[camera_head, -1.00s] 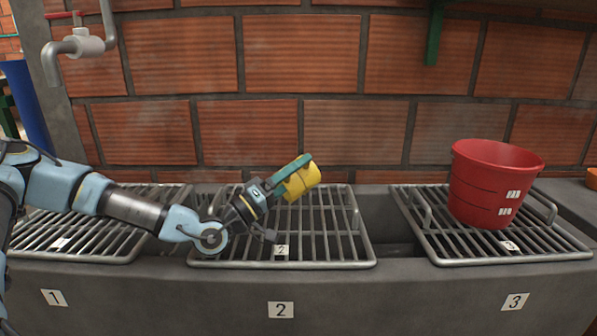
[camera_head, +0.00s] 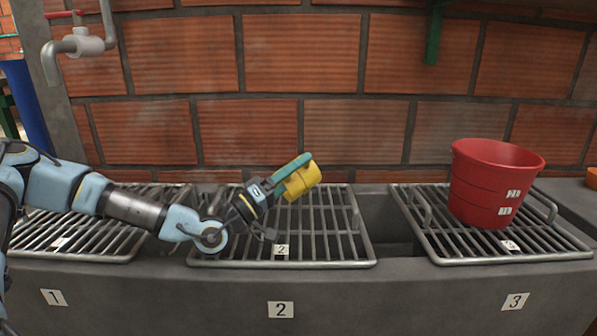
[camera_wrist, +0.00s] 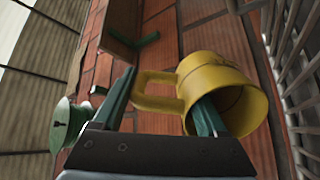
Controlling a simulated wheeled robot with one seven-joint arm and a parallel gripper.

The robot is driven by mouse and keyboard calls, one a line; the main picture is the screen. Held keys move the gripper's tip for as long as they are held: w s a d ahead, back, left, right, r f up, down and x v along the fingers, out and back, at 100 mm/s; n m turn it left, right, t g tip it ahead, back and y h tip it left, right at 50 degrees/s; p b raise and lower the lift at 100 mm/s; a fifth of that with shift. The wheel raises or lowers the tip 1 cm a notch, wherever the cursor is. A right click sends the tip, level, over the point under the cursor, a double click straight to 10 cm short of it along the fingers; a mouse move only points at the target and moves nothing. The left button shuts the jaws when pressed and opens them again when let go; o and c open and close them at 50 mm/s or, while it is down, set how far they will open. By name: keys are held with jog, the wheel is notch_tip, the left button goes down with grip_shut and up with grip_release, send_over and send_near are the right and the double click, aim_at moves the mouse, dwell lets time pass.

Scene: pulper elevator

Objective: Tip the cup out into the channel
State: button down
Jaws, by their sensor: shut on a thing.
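A yellow cup (camera_head: 302,181) is held tilted above grate 2 in the head view. In the wrist view the cup (camera_wrist: 222,68) shows its handle at the left and its open mouth towards the lower right. My gripper (camera_head: 292,176) is shut on the cup. In the wrist view one green finger of my gripper (camera_wrist: 160,105) reaches into the mouth and the other is by the handle. The channel (camera_head: 392,225) shows as a dark recess in the grey trough between grates 2 and 3. I cannot tell whether the cup holds anything.
Grate 2 (camera_head: 330,235) lies below the cup, grate 1 (camera_head: 90,235) at the left, grate 3 (camera_head: 470,245) at the right. A red bucket (camera_head: 495,180) stands on grate 3. A tap (camera_head: 80,43) hangs at upper left. A brick wall (camera_head: 300,55) is behind.

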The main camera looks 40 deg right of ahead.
jog(key=f+b, duration=0.1)
jog(key=b, duration=0.6)
jog(key=shift+d+f+b, duration=0.1)
jog(key=shift+d+b, duration=0.1)
jog(key=shift+b, duration=0.1)
jog(key=shift+a+r+b, duration=0.2)
jog(key=shift+r+b, duration=0.2)
jog(key=shift+b, duration=0.5)
jog(key=shift+s+d+f+t+y+p, duration=0.3)
jog(key=shift+d+y+p, duration=1.15)
jog(key=shift+y+p, duration=2.95)
jog(key=shift+d+f+t+y+p, duration=0.3)
jog(key=shift+d+f+y+p, duration=0.95)
jog(key=shift+p, duration=5.5)
jog(key=shift+s+d+t+y+p, duration=0.25)
jog(key=shift+d+y+p, duration=1.35)
jog(key=shift+y+p, duration=3.2)
jog(key=shift+w+h+p, duration=0.1)
jog(key=shift+h+p, duration=0.6)
jog(key=shift+h, duration=0.05)
